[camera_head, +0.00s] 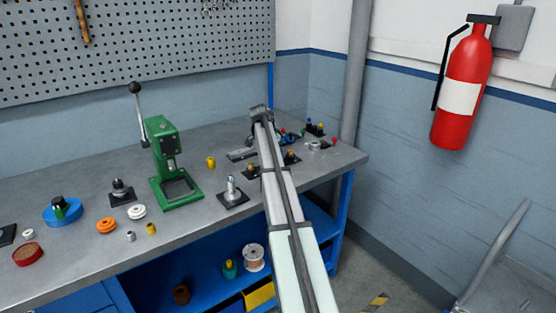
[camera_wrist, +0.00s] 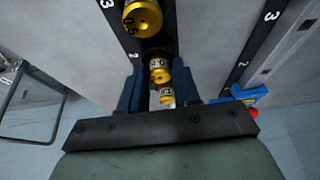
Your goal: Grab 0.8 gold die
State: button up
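In the wrist view, my gripper (camera_wrist: 160,88) has two dark blue fingers standing apart. Another gold die (camera_wrist: 144,16), with a label that seems to read 0.5, is at the top edge, outside the fingers. The labels of the two dies between the fingers are too small to read surely, so I cannot tell which is 0.8.
A dark numbered strip (camera_wrist: 125,25) runs under the dies. A blue piece with a red knob (camera_wrist: 240,100) is right of my gripper. On the workbench (camera_head: 75,270) stand a green press (camera_head: 165,150), a small dark stand (camera_head: 232,197) and a loose gold piece (camera_head: 211,162).

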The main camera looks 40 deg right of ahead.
grip_shut()
jog(key=shift+r, duration=0.1)
